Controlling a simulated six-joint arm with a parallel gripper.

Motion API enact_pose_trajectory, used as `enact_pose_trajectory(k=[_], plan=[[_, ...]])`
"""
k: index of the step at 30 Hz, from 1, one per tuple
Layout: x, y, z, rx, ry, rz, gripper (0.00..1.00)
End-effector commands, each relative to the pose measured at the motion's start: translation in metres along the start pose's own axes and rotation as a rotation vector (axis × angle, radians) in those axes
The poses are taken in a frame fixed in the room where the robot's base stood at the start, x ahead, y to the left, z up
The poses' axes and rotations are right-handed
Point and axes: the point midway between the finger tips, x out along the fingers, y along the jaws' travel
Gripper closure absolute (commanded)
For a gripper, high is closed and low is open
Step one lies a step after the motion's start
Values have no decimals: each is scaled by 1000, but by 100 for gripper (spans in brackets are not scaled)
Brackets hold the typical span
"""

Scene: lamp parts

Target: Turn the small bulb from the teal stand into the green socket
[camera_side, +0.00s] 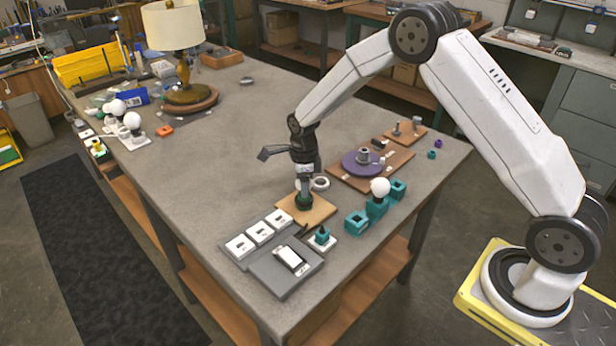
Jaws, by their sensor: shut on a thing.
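The green socket (303,203) stands on a square wooden board (318,214) near the middle of the table. My gripper (304,188) points straight down just above this socket. It is shut on the small bulb (298,184), of which only a bit of white shows beside the fingers. The bulb's lower end is hidden, so I cannot tell how far it sits in the socket. Several teal stands (356,222) are to the right of the board. The middle one carries a larger white bulb (380,187), upright.
A purple disc (362,162) with a grey part lies on a brown board behind. A white ring (320,183) lies by the gripper. A grey tray (272,268) with white blocks is in front. A lamp (178,50) stands far left. The table's left middle is clear.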

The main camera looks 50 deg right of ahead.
Motion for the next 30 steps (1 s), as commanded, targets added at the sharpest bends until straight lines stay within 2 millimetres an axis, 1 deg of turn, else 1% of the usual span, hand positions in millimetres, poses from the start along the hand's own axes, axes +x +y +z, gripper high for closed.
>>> enact_pose_trajectory(k=[1,15,18,22,30], plan=[[3,2,-2,36,5,5,85],[4,2,-2,403,6,5,85],[4,2,-2,458,6,5,85],[4,2,-2,487,6,5,85],[4,2,-2,488,6,5,85]])
